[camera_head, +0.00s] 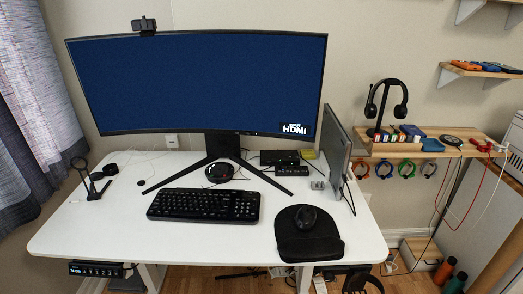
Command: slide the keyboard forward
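The black keyboard (204,205) lies flat on the white standing desk (110,229), in front of the monitor stand and left of centre. A strip of bare desk lies between the keyboard and the desk's front edge. The far edge of the keyboard is close to the legs of the monitor stand (222,147). Neither of my grippers shows in the head view, and nothing touches the keyboard.
A curved monitor (200,85) stands behind the keyboard. A black mouse (306,217) rests on a mouse pad (307,243) to the right. A laptop (337,150) stands upright at the right edge. Small dark items and a black stand (91,183) lie at left.

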